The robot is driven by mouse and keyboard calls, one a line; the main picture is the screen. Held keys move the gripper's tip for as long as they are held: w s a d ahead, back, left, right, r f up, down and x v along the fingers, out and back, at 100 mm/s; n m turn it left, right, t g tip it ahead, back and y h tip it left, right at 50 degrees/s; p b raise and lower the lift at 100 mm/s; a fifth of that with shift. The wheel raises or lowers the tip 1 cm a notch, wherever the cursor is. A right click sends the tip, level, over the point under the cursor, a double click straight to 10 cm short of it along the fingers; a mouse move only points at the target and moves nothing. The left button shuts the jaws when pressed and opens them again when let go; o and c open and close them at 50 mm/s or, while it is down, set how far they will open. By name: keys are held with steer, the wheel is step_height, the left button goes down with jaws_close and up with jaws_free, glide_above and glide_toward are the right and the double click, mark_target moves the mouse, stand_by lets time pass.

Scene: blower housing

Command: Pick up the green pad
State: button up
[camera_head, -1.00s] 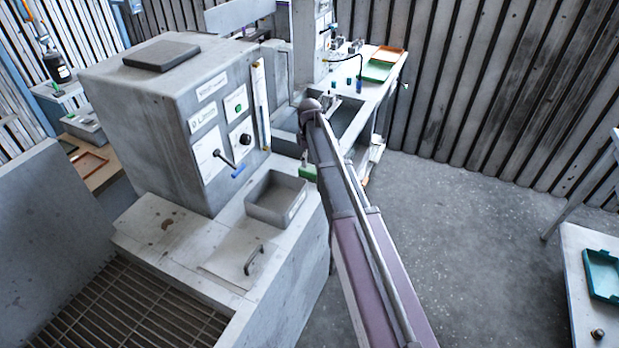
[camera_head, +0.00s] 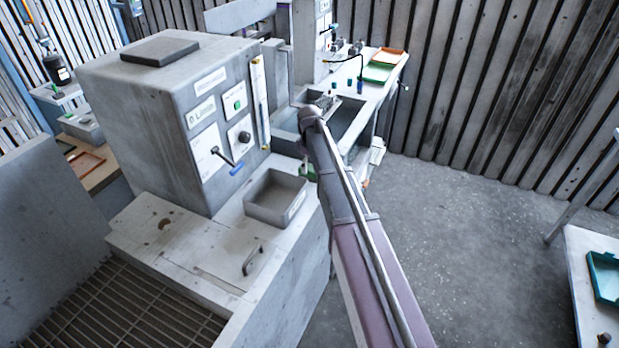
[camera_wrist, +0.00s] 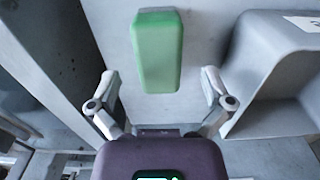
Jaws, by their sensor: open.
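The green pad (camera_wrist: 157,50) is a rounded block on a pale grey surface in the wrist view. It lies between and ahead of my open fingers, with a gap on both sides. My gripper (camera_wrist: 158,82) is open, with nothing between its fingertips except the near end of the pad seen beyond them. I cannot tell the exact height gap. In the head view only a bit of the green pad (camera_head: 308,169) shows beside my arm. My gripper is hidden behind my arm there.
A grey open bin (camera_head: 276,197) stands close to the pad; its wall (camera_wrist: 245,65) is right of my right finger in the wrist view. A grey machine cabinet (camera_head: 150,120) with a lever stands at left. A sink basin (camera_head: 350,118) lies behind.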

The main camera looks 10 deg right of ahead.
steer(key=shift+d+f+b, duration=0.1)
steer(key=shift+f+b, duration=0.65)
steer(key=shift+f, duration=0.35)
steer(key=c, duration=1.3)
